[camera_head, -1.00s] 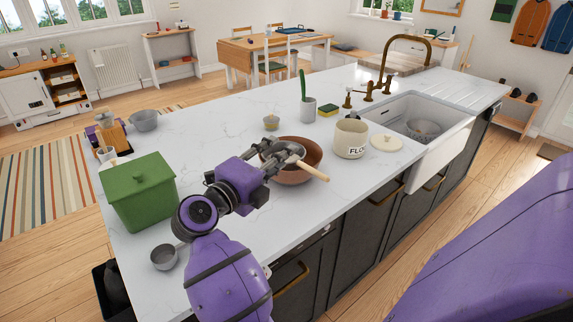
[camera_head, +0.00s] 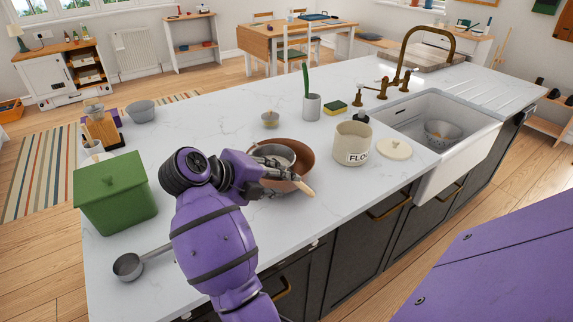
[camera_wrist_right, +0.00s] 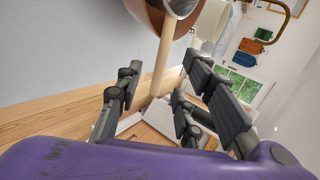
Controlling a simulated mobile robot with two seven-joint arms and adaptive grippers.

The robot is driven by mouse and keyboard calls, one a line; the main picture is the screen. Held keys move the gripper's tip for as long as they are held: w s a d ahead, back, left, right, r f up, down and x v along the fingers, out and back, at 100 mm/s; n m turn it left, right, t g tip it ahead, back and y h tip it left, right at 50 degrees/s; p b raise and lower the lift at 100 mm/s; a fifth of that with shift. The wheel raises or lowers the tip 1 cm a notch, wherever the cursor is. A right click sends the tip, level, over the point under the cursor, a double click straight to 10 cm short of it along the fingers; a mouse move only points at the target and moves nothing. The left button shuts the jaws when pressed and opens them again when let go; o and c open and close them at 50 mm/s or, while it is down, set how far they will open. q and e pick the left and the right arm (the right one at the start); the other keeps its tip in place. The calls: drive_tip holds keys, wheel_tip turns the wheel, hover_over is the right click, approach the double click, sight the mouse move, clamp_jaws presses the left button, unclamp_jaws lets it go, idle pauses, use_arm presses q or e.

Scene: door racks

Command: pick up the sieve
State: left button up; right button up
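The sieve (camera_head: 275,151) has a grey round basket and a pale wooden handle. Its basket rests in a brown bowl (camera_head: 305,158) on the white island, and its handle sticks out toward the front edge. My right gripper (camera_head: 284,175) is at the near side of the bowl, over the handle, and hides part of it. In the right wrist view my right gripper (camera_wrist_right: 160,85) is open. The handle (camera_wrist_right: 160,60) runs between its spread fingers, with gaps on both sides. The sieve's basket is mostly cut off at the top. My left gripper is not in view.
A flour crock (camera_head: 352,146) and its lid (camera_head: 394,149) stand right of the bowl, near the sink (camera_head: 480,140). A green box (camera_head: 115,192) and a grey ladle (camera_head: 130,266) are at the left. The countertop behind the bowl is mostly clear.

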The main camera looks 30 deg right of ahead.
sight(298, 184)
drive_tip(key=shift+d+f, duration=0.25)
drive_tip(key=shift+d, duration=0.4)
drive_tip(key=x, duration=0.2)
drive_tip(key=p+x, duration=0.1)
drive_tip(key=x, duration=0.3)
drive_tip(key=shift+s+d, duration=0.15)
drive_tip(key=shift+s, duration=0.2)
drive_tip(key=shift+d+f, duration=0.1)
drive_tip(key=shift+f, duration=0.05)
clamp_jaws()
